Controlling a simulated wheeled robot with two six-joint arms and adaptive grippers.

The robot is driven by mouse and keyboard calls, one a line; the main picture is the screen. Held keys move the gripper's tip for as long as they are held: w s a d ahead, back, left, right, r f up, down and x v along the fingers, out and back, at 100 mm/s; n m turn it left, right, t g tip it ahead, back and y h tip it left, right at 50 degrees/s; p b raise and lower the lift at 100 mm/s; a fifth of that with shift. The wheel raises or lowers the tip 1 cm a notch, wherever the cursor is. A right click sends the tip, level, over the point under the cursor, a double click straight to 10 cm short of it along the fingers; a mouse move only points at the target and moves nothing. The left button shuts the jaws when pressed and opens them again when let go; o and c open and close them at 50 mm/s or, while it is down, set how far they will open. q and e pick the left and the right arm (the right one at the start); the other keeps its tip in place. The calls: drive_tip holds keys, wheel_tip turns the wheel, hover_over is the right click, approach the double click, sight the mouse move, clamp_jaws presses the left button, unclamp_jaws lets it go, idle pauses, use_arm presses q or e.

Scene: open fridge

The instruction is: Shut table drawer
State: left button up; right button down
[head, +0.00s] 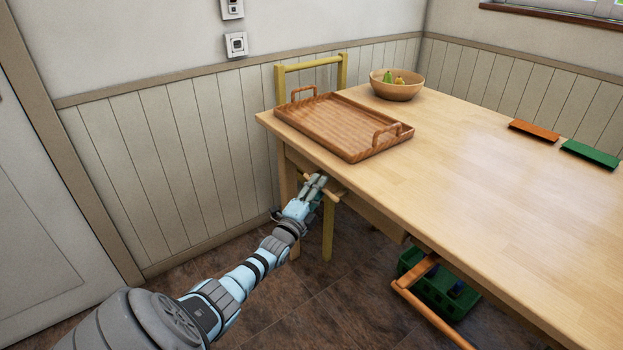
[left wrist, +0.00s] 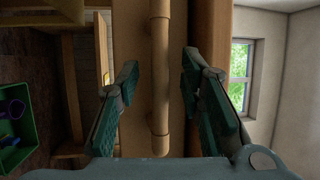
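The wooden table (head: 500,180) fills the right of the head view. A light wooden bar handle (head: 333,196) sticks out below its near left edge, at my left gripper (head: 318,182). In the left wrist view the handle (left wrist: 160,80) runs upright in front of a brown wooden face (left wrist: 133,80), which looks like the drawer front. The fingers of my left gripper (left wrist: 163,95) are spread apart, one on each side of the handle, with gaps between. How far the drawer stands out is hard to tell. My right gripper is not in view.
A wooden tray (head: 340,125), a bowl (head: 397,90) with fruit, an orange item (head: 534,131) and a green item (head: 590,154) are on the table. A yellowish chair (head: 312,63) stands behind. A brown wooden bar (head: 432,315) and green crate (head: 445,293) are low at right.

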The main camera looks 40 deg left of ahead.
use_arm(q)
drive_tip(key=v, duration=1.1)
drive_tip(key=shift+s, duration=0.15)
